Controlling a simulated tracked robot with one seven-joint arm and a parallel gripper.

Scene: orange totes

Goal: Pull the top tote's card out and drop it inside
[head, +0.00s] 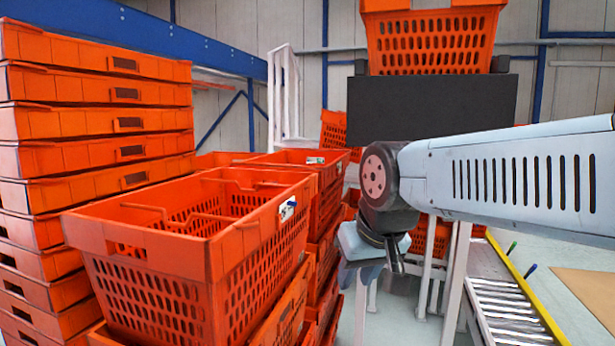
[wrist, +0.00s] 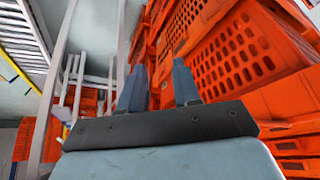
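The top tote (head: 180,290) is orange with slotted walls and stands open on a stack at the left in the head view. A small white card (head: 287,209) with a dark mark sits on its right side near the rim. My gripper (head: 392,262) hangs to the right of the tote, apart from it and a little lower than the card. In the wrist view the two blue-grey fingers (wrist: 158,85) stand apart with nothing between them. The tote wall (wrist: 235,55) fills the right of that view. I cannot make out the card there.
Folded orange totes (head: 95,130) are piled high at the left. More tote stacks (head: 318,158) stand behind the top tote, one with its own card. A roller conveyor (head: 500,305) is at the lower right. Floor shows between the stack and the conveyor.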

